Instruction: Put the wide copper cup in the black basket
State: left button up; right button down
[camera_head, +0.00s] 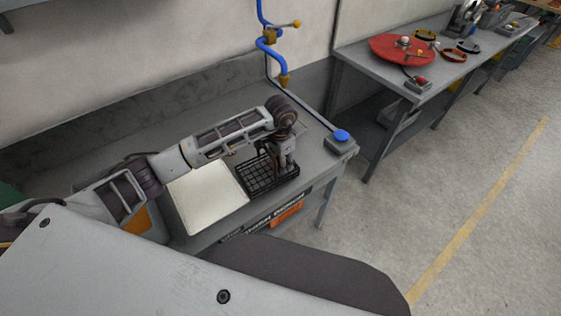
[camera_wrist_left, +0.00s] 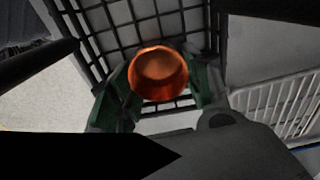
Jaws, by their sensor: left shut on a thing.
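In the left wrist view, the wide copper cup (camera_wrist_left: 160,73) sits between the two fingers of my left gripper (camera_wrist_left: 160,88), which is shut on it. The black basket (camera_wrist_left: 97,42) lies behind the cup in that view, with its grid of bars filling the top. In the head view, the black basket (camera_head: 262,178) stands on the grey table. My left gripper (camera_head: 284,166) points down over the basket's right part. The cup cannot be made out in the head view. My right gripper is not in view.
A white board (camera_head: 207,197) lies left of the basket. A grey box with a blue button (camera_head: 341,138) stands at the table's right corner. A blue pipe with a yellow valve (camera_head: 270,40) rises behind the table. Table surface behind my arm is clear.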

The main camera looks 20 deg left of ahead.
pick_arm(q)
jog(key=shift+s+d+f, duration=0.1)
jog(key=shift+s+f, duration=0.35)
jog(key=shift+f, duration=0.4)
jog(key=o, duration=1.2)
jog(key=shift+w+r, duration=0.3)
jog(key=shift+r, duration=0.55)
notch_tip(320, 180, up, 12)
jog(key=shift+f, duration=0.15)
